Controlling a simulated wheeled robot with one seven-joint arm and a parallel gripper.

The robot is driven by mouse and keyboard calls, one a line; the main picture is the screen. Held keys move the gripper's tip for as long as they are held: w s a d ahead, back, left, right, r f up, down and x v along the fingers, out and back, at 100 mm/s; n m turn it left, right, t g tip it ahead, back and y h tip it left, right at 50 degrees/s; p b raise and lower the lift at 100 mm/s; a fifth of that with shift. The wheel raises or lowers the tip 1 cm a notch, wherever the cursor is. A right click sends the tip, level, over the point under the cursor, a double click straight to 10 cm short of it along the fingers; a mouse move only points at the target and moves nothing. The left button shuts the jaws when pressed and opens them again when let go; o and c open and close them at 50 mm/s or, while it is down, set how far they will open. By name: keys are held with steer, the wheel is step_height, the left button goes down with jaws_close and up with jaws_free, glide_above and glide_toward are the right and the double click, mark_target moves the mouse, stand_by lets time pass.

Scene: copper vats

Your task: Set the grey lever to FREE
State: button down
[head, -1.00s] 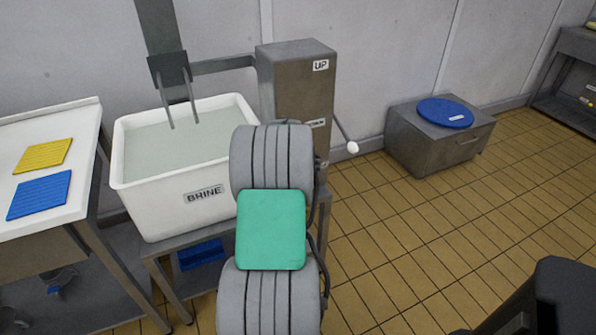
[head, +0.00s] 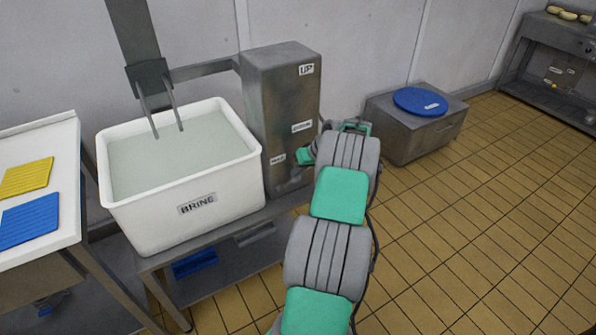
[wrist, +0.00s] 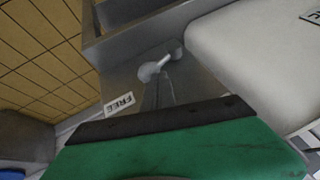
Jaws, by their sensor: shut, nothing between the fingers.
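The grey lever (wrist: 163,61) shows in the wrist view as a short pale bar with a rounded knob, on a grey metal face. Its knob end points down-left toward the FREE label (wrist: 119,103), with a gap between them. My gripper (wrist: 160,121) fills the bottom of that view as a green body with a dark front edge, shut and empty. The lever is just beyond this edge and appears apart from it.
The white BRINE vat (head: 180,190) stands left of the column, with a two-pronged hanger (head: 150,80) over it. A white table (head: 60,150) with yellow and blue mats is at far left. A grey box with a blue disc (head: 420,101) stands right. Tiled floor at right is clear.

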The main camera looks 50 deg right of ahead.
steer(key=shift+s+d+f, duration=0.15)
steer(key=shift+d+f, duration=0.25)
steer(key=shift+s+d+f, duration=0.2)
steer(key=shift+s, duration=0.05)
steer(key=v, duration=0.8)
steer(key=shift+r, duration=0.2)
steer(key=shift+w, duration=0.1)
steer(key=w+a+r+n+g+p, duration=0.1)
steer(key=w+a+r+p, duration=0.1)
steer(key=a+r, duration=0.6)
steer(key=w+a+r+n+p, duration=0.1)
steer(key=w+a+r+p, duration=0.15)
steer(key=a, duration=0.85)
steer(key=w+a+r+g+p, duration=0.1)
steer(key=w+a+r+p, duration=0.1)
steer(key=a+r, duration=0.65)
steer(key=s+a+r+n+p, duration=0.1)
steer(key=s+a, duration=0.2)
steer(key=a, duration=0.4)
steer(key=s+a+r+n+p, duration=0.1)
steer(key=s+a+p, duration=0.15)
steer(key=a, duration=0.45)
steer(key=s+a+g+h+p, duration=0.1)
steer(key=s+a, duration=0.5)
steer(key=s, duration=0.5)
steer(key=shift+a+n, duration=0.2)
steer(key=shift+n, duration=0.1)
